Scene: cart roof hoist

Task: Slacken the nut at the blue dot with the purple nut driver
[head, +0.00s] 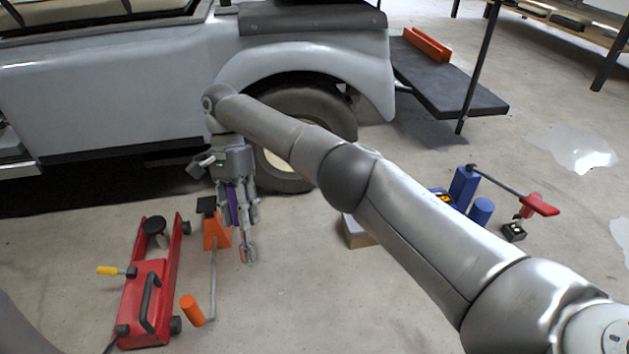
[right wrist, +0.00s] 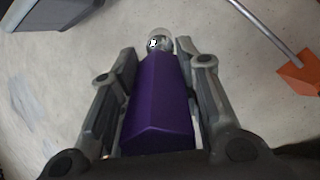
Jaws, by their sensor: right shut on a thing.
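My right gripper (head: 240,216) is in front of the car's rear wheel, pointing down above the floor. It is shut on the purple nut driver (head: 233,203). In the right wrist view the driver's purple faceted body (right wrist: 158,100) lies between the two fingers, its pale, shiny tip (right wrist: 159,38) pointing away from the palm. Below the tip is only floor; I see no contact with a nut. I cannot make out a blue dot or its nut in either view. My left gripper is not in view.
A red floor jack (head: 150,285) stands at left, beside an orange stand (head: 212,235) and a crank with an orange grip (head: 192,310). The grey car (head: 120,90) is behind. Blue tools (head: 482,211) and a red-handled bar (head: 538,204) are at right. Front middle floor is clear.

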